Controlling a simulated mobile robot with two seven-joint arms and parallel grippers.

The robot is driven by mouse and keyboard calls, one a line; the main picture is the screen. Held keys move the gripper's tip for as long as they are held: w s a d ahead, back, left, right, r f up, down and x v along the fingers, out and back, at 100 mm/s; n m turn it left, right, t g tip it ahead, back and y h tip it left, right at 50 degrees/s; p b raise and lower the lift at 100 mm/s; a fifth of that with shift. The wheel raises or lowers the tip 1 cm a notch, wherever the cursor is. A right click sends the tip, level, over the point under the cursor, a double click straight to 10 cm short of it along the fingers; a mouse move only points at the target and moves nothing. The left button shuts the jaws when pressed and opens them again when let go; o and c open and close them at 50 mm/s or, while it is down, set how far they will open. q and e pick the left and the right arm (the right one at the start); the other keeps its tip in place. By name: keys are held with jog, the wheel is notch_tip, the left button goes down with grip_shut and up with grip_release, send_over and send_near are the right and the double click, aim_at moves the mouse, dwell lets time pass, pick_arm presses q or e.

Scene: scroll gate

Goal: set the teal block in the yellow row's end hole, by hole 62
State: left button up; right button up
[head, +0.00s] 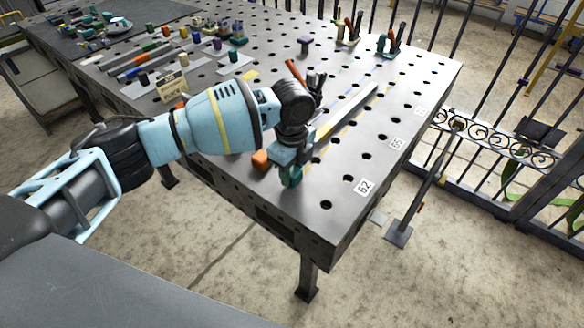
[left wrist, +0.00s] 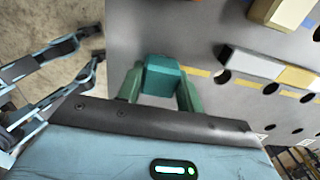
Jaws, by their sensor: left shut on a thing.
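The teal block (head: 291,178) is between the fingers of my left gripper (head: 288,158), near the table's front edge. In the left wrist view the teal block (left wrist: 160,77) sits between the green fingers of my left gripper (left wrist: 160,90), shut on it. A yellow strip (left wrist: 196,71) runs right from beside the block, with a dark hole (left wrist: 222,82) just below it. The label 62 (head: 364,186) lies on the table to the right of the gripper. The gripper and block hide the spot beneath, so I cannot tell whether the block touches the table. My right gripper is not in view.
A grey bar (left wrist: 254,63) and a yellow piece (left wrist: 299,78) lie along the yellow strip. The perforated table (head: 330,215) is clear around label 62. Tools and several coloured pieces stand farther back.

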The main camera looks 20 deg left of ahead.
pick_arm(q)
jog(key=shift+f, duration=0.65)
jog(key=o, duration=1.2)
jog(key=shift+o, duration=0.2)
jog(key=shift+r, duration=3.95)
jog(key=shift+f, duration=0.1)
